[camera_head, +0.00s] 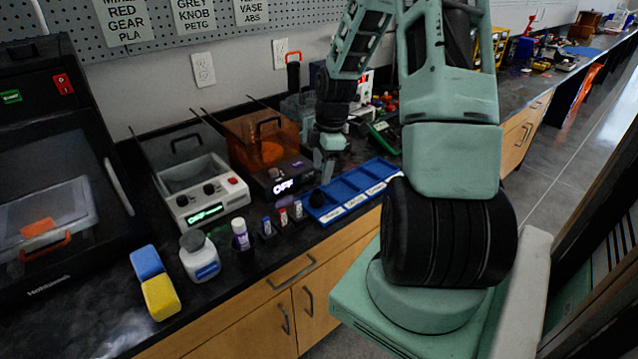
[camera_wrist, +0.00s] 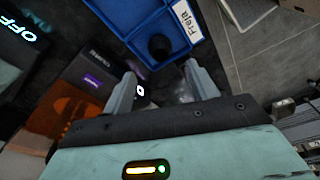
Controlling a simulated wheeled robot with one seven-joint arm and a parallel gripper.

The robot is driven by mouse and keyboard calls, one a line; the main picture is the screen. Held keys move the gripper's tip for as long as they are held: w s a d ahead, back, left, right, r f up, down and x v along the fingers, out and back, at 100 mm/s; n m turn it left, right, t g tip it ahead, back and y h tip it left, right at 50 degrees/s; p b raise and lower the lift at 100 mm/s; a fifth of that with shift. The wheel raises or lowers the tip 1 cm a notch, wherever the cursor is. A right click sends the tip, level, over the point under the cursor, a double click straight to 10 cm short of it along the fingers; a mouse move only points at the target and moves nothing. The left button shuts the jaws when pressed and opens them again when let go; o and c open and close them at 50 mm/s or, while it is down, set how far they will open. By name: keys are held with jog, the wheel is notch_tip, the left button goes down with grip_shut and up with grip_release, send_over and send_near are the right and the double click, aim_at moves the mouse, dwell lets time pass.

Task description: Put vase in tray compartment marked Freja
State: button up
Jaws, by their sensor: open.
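The blue tray (camera_head: 358,181) lies on the dark counter, with white name labels along its front. In the wrist view, the compartment label (camera_wrist: 187,22) reads Freja. A small dark rounded object, seemingly the vase (camera_wrist: 160,46), stands inside that compartment, near its corner. It also shows in the head view as a black shape (camera_head: 317,198) at the tray's left end. My gripper (camera_wrist: 161,88) is open and empty, its two fingers spread and apart from the vase. In the head view my gripper (camera_head: 325,163) hangs over the counter just behind the tray's left end.
An orange-lidded machine (camera_head: 262,140) and a grey-white machine (camera_head: 208,190) stand left of the tray. Small bottles (camera_head: 283,217) stand in front of them, near a white jar (camera_head: 200,256) and a blue and yellow sponge (camera_head: 156,283). Tools crowd the counter behind the tray.

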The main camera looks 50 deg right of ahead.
jog(key=shift+s+d+r, duration=0.1)
jog(key=shift+r, duration=0.8)
jog(key=shift+s+d+r, duration=0.1)
jog(key=shift+r, duration=0.75)
jog(key=a+r+m+g, duration=0.1)
jog(key=a+r, duration=0.2)
jog(key=a, duration=1.1)
jog(key=a+r, duration=0.3)
jog(key=a, duration=1)
jog(key=s+a+r+m, duration=0.2)
jog(key=s+a, duration=1.3)
jog(key=s, duration=0.1)
jog(key=shift+h, duration=0.4)
jog(key=shift+r, duration=0.1)
